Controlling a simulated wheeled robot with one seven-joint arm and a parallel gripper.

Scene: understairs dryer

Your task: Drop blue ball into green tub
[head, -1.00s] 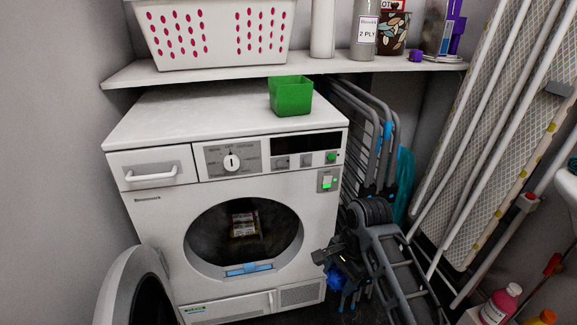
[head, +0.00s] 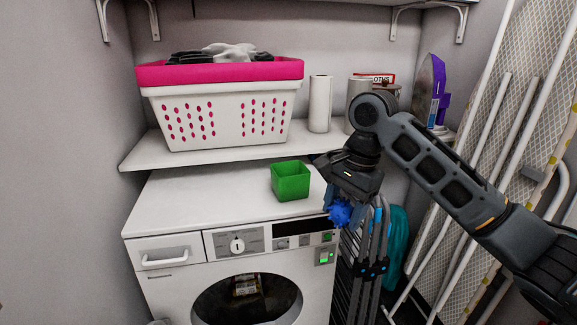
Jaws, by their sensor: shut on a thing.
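The green tub (head: 290,182) is an open square container standing upright on the dryer's white top, near its right side. My gripper (head: 341,208) is shut on the blue ball (head: 340,212), which looks spiky. The gripper points downward and holds the ball in the air to the right of the tub, near the dryer's front right corner. The ball is not over the tub in this view. The inside bottom of the tub is hidden.
The white dryer (head: 190,203) has clear room on top left of the tub. A shelf (head: 180,150) behind holds a pink-rimmed laundry basket (head: 215,118), a white roll (head: 319,104) and an iron (head: 432,90). Folded racks (head: 370,255) and an ironing board (head: 530,130) stand at right.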

